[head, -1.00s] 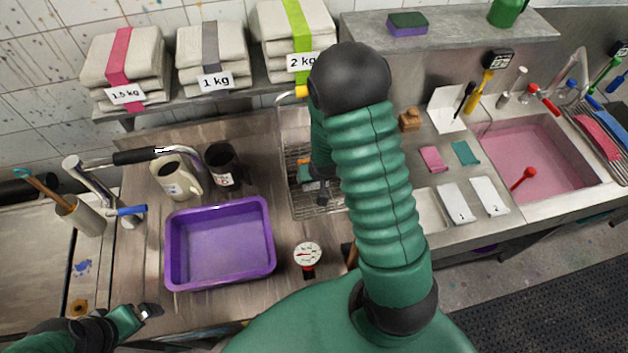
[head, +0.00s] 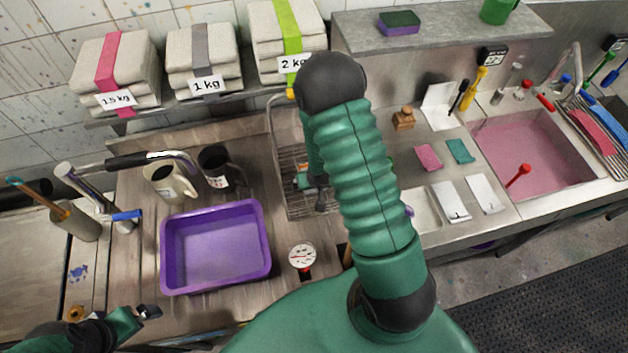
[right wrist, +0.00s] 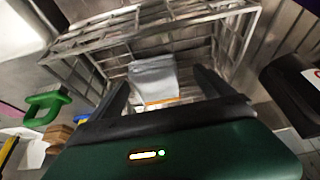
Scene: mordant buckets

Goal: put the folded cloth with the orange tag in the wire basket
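The wire basket (head: 290,207) stands on the steel counter, partly hidden behind my right arm; its wire walls (right wrist: 88,45) surround the scene in the right wrist view. The grey folded cloth (right wrist: 153,76) with the orange tag (right wrist: 160,103) is within the basket's outline, between and just beyond my right fingers. My right gripper (right wrist: 162,82) has its fingers apart, with a gap visible beside the cloth. In the head view the right gripper is low in the basket and mostly hidden. My left gripper (head: 150,312) is at the lower left, away from the basket; its finger gap is unclear.
A purple tub (head: 215,246), a cream jug (head: 170,185), a black jug (head: 216,167) and a dial gauge (head: 302,257) stand left of or near the basket. Banded stacks (head: 203,60) fill the shelf behind. A pink sink (head: 535,150) is at right.

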